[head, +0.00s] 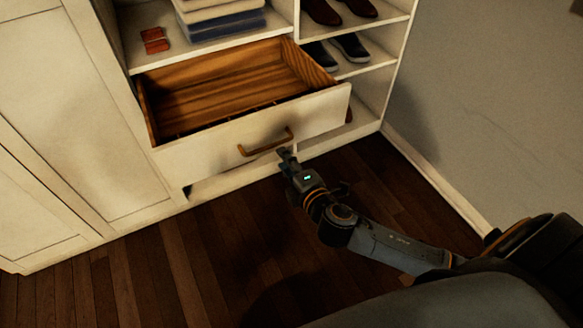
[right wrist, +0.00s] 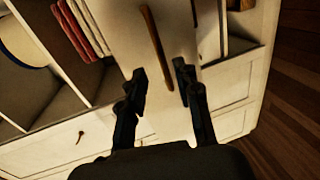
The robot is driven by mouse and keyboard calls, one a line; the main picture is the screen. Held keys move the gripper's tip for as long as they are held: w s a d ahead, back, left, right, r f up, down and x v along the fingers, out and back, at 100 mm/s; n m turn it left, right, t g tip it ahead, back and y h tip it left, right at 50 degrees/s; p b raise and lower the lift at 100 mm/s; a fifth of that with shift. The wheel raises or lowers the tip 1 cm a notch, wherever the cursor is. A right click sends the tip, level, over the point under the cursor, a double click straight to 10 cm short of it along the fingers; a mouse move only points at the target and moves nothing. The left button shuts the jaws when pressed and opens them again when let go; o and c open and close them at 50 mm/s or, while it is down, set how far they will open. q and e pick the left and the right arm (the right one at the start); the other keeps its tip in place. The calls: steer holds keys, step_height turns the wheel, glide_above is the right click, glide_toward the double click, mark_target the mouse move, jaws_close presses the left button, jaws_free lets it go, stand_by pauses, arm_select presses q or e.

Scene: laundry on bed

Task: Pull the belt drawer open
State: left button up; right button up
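The drawer (head: 322,115) is pulled out of the wardrobe, and its wooden inside (head: 225,88) shows. I see no belt in the part that shows. Its brown bar handle (head: 266,143) is on the pale front panel. My right gripper (head: 285,154) is just in front of the handle, by its right end. In the right wrist view the right gripper (right wrist: 160,72) has its two fingers apart, with nothing clamped between them. The handle (right wrist: 152,35) lies just ahead of the fingertips there. My left gripper is not in view.
Folded clothes (head: 222,20) and a small red-brown item (head: 154,40) lie on the shelf above the drawer. Shoes (head: 350,47) stand on shelves at the right. Closed wardrobe doors (head: 75,90) are at the left. The wooden floor (head: 200,260) in front is clear.

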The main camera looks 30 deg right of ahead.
steer(key=v, duration=0.3)
steer(key=shift+s, duration=0.15)
stand_by(0.4)
